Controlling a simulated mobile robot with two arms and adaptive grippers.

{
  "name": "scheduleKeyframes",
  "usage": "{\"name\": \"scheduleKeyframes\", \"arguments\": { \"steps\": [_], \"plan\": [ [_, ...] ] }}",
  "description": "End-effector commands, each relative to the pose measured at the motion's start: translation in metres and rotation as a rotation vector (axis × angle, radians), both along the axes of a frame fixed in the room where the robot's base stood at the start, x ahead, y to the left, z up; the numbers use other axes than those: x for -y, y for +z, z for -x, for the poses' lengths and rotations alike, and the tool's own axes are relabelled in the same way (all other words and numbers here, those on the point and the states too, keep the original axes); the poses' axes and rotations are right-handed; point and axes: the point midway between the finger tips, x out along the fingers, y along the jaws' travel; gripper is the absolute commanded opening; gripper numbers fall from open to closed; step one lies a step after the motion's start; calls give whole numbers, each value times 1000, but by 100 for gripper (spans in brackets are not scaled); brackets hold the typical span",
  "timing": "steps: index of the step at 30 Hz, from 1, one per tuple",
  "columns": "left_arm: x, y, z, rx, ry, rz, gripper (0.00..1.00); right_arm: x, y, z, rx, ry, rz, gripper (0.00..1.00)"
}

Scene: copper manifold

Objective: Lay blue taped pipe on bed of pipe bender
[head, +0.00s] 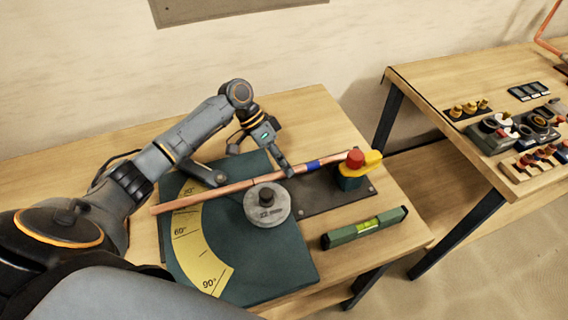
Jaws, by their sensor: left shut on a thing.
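The copper pipe with blue tape (313,164) stretches across the pipe bender, from the angle scale at left to the clamp at right. The bender has a dark green bed (280,268), a yellow scale (190,240) and a round grey former (267,214). The pipe passes behind the former. My left gripper (287,171) reaches down from behind and is shut on the pipe, left of the blue tape. I cannot tell whether the pipe rests fully on the bed or sits slightly above it. My right gripper is out of view.
A clamp with a red knob (355,158) and yellow lever (373,160) stands at the pipe's right end. A green spirit level (364,228) lies at the wooden table's (310,110) front right. A second table (450,80) at right holds fittings and tools.

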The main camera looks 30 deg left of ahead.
Motion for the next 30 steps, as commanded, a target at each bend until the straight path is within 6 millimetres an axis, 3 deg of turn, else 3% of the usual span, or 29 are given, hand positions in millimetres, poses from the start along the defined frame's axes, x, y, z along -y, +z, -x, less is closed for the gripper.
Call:
{"name": "scheduleKeyframes", "arguments": {
  "steps": [30],
  "plan": [
    [11, 1, -12, 0, 0, 0, 0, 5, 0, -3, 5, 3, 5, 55]
  ]
}}
